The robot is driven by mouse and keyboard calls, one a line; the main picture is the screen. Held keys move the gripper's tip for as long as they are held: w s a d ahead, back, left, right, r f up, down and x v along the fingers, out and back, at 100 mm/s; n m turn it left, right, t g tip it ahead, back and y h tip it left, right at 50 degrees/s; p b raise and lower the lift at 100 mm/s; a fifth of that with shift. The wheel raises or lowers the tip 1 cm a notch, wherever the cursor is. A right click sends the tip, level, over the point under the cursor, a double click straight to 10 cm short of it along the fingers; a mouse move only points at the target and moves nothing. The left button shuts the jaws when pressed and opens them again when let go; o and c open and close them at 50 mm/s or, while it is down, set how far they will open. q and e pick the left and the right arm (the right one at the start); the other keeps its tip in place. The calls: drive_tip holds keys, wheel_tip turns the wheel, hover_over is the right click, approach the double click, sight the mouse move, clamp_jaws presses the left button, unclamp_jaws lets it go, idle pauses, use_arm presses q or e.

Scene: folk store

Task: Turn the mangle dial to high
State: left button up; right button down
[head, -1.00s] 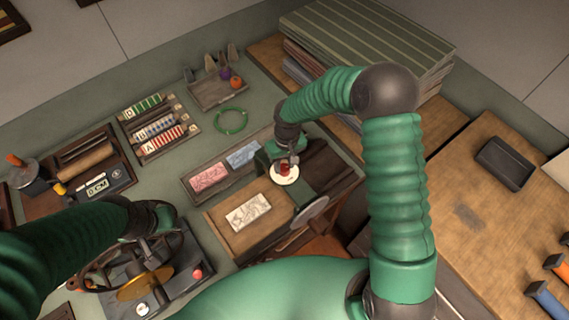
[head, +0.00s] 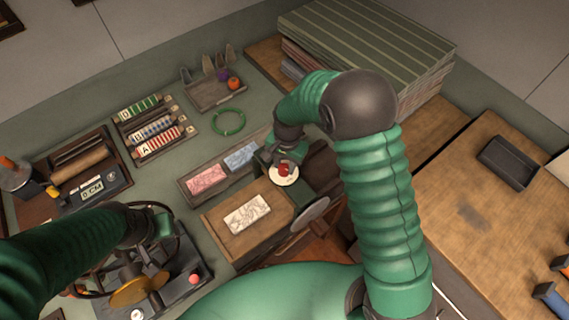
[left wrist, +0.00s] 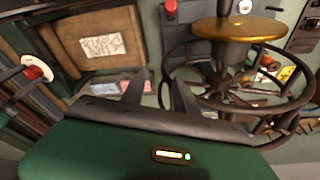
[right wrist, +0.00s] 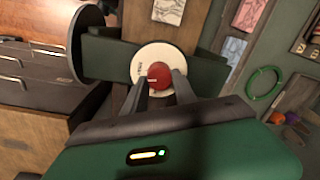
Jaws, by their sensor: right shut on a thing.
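The mangle (head: 240,240) is a wooden bed with a pale patterned sheet on it. Its dial is a white disc (head: 283,180) with a red knob (head: 284,169) at the bed's far right end. In the right wrist view, the fingers of my right gripper (right wrist: 163,80) are shut on the sides of the red knob (right wrist: 160,75). Small dark lettering shows on the disc's left rim (right wrist: 140,66); I cannot read it. My left gripper (left wrist: 158,90) is open and empty beside a dark spoked handwheel (left wrist: 290,100).
A green ring (head: 228,122) and stacked striped sheets (head: 370,40) are farther back. The right wooden table (head: 450,190) has free room.

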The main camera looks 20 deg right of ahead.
drive_tip(key=shift+s+a+f+m, duration=0.1)
drive_tip(key=shift+s+m, duration=0.05)
drive_tip(key=shift+m, duration=0.55)
drive_tip(key=shift+s+f+m, duration=0.1)
drive_tip(key=shift+s+m, duration=0.05)
drive_tip(key=shift+m, duration=0.55)
drive_tip(key=c, duration=1.3)
unclamp_jaws()
drive_tip(key=o, duration=0.3)
drive_tip(key=shift+w+a+r, duration=0.1)
drive_tip(key=shift+w+r, duration=0.1)
drive_tip(key=shift+r, duration=0.05)
